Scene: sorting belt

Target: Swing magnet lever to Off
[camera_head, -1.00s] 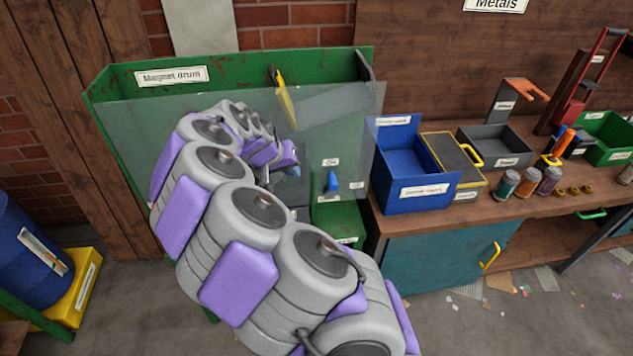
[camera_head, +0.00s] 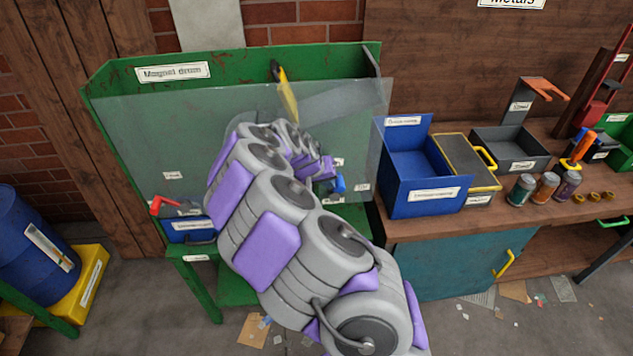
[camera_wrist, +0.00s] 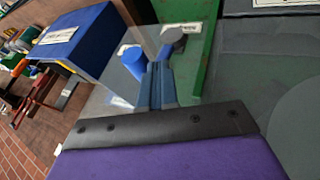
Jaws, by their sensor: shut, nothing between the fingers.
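The green magnet drum (camera_head: 100,100) stands at the left behind a clear panel (camera_head: 130,130). A small blue lever (camera_head: 339,184) shows at its lower right, close to small white labels too blurred to read surely. My gripper is mostly hidden behind my arm in the head view, just left of the lever. In the wrist view my gripper (camera_wrist: 156,82) is shut and empty. The blue lever handle (camera_wrist: 132,62) is just left of its fingertips there, and a dark grey round piece (camera_wrist: 172,38) is just beyond them. I cannot tell whether the fingers touch the lever.
A blue bin (camera_head: 425,200) stands close right of the drum on a wooden bench (camera_head: 400,228). A blue tray (camera_head: 190,230) with a red handle (camera_head: 162,205) is at the drum's lower left. Several cans stand on the bench. A blue barrel (camera_head: 30,240) is at far left.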

